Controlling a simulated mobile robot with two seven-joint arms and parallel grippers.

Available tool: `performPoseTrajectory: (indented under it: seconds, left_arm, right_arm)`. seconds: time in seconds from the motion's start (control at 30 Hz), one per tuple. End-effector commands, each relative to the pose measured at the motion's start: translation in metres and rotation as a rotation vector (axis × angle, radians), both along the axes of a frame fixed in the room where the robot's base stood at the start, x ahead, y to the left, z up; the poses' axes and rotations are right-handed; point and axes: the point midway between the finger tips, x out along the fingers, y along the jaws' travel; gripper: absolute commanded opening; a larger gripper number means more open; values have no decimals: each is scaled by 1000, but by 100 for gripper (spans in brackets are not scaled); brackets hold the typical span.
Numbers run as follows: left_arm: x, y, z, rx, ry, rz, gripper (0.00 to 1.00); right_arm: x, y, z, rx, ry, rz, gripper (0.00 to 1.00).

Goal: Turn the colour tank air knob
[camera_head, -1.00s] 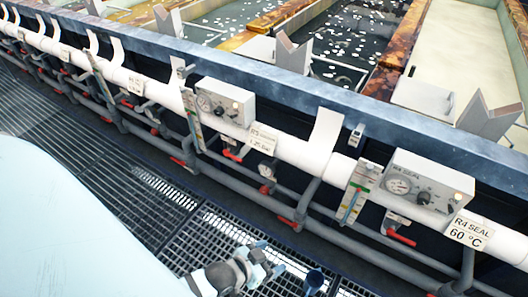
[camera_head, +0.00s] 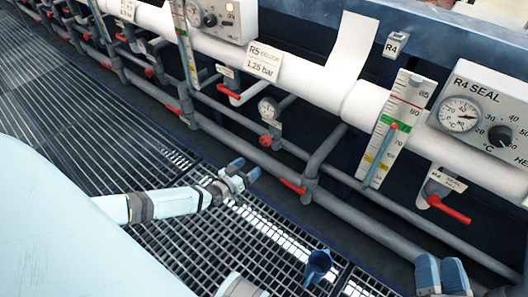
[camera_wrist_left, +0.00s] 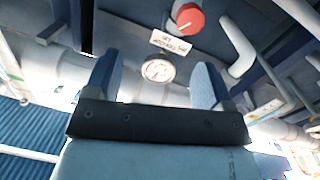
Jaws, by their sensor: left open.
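The red air knob (camera_head: 266,141) sits on the pipework below a small round gauge (camera_head: 268,108), under the R5 1.25 bar sign (camera_head: 263,62). In the left wrist view the red round knob (camera_wrist_left: 188,18) is at the top, by a small white label (camera_wrist_left: 171,42) and the gauge (camera_wrist_left: 158,69). My left gripper (camera_head: 243,173) is open and empty, below and left of the knob, apart from it. Its two blue fingers (camera_wrist_left: 158,82) frame the gauge in the wrist view. My right gripper (camera_head: 442,276) is at the bottom right, its fingers side by side; their opening is unclear.
Red valve handles (camera_head: 293,186) stick out along the grey pipes. The R4 SEAL control box (camera_head: 482,118) and a level gauge strip (camera_head: 393,128) stand to the right. A dark blue cup-like object (camera_head: 317,264) shows near the bottom. Grating (camera_head: 90,125) covers the floor.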

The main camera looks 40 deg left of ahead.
Motion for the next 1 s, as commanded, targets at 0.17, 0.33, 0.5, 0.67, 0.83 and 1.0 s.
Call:
performPoseTrajectory:
  seconds: [0.17, 0.33, 0.5, 0.67, 0.83, 1.0]
  left_arm:
    - [15, 36, -16, 9, -37, 59, 76]
    - [28, 39, -15, 9, -43, 68, 76]
    - [59, 36, -17, 8, -45, 67, 76]
    - [95, 33, -17, 8, -45, 67, 76]
    - [126, 31, -17, 10, -43, 66, 76]
    - [145, 29, -16, 9, -41, 66, 76]
  right_arm:
    - [-4, 2, -7, 26, -31, 13, 40]
    - [-4, 3, -11, 22, -19, 20, 40]
    - [-2, 5, -30, -3, 28, 36, 40]
    - [-2, 6, -52, -35, 88, 56, 40]
    - [-3, 8, -72, -68, 147, 77, 40]
    - [-1, 7, -78, -95, 142, 83, 40]
